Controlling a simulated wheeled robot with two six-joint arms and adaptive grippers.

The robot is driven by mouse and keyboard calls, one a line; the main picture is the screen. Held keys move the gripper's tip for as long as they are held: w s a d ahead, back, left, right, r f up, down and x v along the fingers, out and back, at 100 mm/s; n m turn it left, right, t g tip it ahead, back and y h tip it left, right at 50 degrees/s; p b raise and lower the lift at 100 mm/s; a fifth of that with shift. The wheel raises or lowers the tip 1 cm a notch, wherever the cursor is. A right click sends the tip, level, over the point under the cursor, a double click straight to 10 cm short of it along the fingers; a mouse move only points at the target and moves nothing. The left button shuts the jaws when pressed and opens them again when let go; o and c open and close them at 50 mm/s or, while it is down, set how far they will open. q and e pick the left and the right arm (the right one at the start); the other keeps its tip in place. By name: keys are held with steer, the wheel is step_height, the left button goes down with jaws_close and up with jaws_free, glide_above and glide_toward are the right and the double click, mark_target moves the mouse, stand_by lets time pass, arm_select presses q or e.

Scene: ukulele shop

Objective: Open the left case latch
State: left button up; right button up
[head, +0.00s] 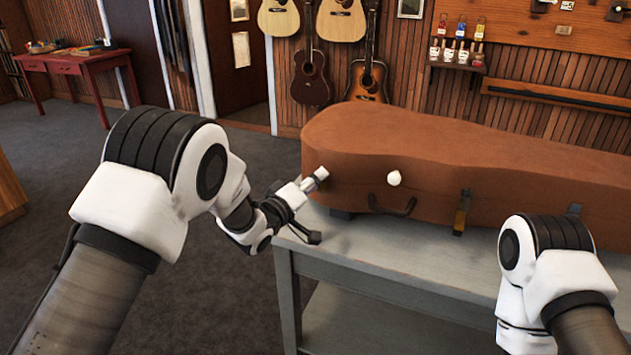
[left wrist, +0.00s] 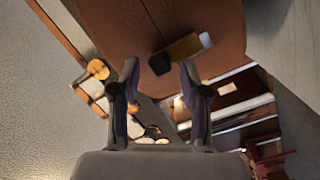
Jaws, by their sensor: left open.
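The brown guitar case (head: 420,150) lies on a grey table (head: 390,255); its rounded end also fills the top of the left wrist view (left wrist: 150,25). A brass latch with a dark block and a pale tip (left wrist: 187,46) shows on that end in the left wrist view. It appears to be the small pale-tipped piece (head: 318,175) at the case's left end in the head view. My left gripper (head: 304,210) is open and empty beside that end. In the left wrist view its fingers (left wrist: 159,68) are apart, with the latch just beyond them. My right gripper is not visible.
A brass latch (head: 462,212) and a dark handle (head: 392,207) are on the case's front, with a white knob (head: 394,178) above the handle. My right arm is at the lower right. Guitars (head: 311,75) hang behind. Floor left of the table is clear.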

arm_select(q)
steer(key=shift+w+d, duration=0.3)
steer(key=shift+w, duration=0.2)
steer(key=shift+s+a, duration=0.1)
steer(key=shift+c, duration=0.7)
jaws_close()
steer(key=shift+s+a+f+m+t+h+b, duration=0.1)
steer(key=shift+s+f+m+t+h+b, duration=0.55)
steer(key=shift+b, duration=1.5)
steer(key=shift+s+a+f+t+h+b, duration=0.1)
steer(key=shift+f+t+h+b, duration=0.3)
steer(key=shift+t+h+b, duration=1.2)
steer(key=shift+s+a+f+m+t+y+b, duration=0.1)
steer(key=shift+s+f+m+t+b, duration=0.35)
steer(key=shift+b, duration=2.25)
steer(key=shift+w, duration=0.15)
steer(key=shift+o, duration=0.7)
jaws_free()
